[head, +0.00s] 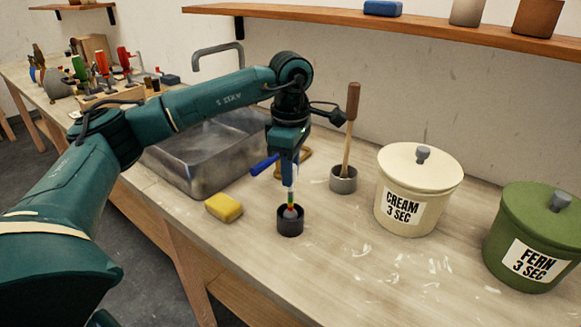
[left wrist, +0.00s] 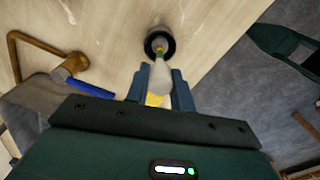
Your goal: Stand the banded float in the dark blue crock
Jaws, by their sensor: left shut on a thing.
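The banded float (head: 291,206) is a slim upright stem with red, yellow and green bands and a pale rounded lower end. My left gripper (head: 290,180) points down and is shut on its upper part. The dark blue crock (head: 290,224), small and nearly black, stands on the bench directly below. The float's lower end is at the crock's mouth; how deep it sits I cannot tell. In the left wrist view the float (left wrist: 158,78) lies between the two fingers (left wrist: 157,80), its far end overlapping the crock (left wrist: 160,40). My right gripper is not in view.
A yellow sponge (head: 224,207) lies left of the crock, near the metal sink (head: 205,160). A blue-handled thing (head: 264,164) is close beside my gripper. Behind stands a grey pot (head: 343,182) holding a wooden-handled tool. Cream (head: 417,195) and green (head: 533,240) lidded crocks stand right.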

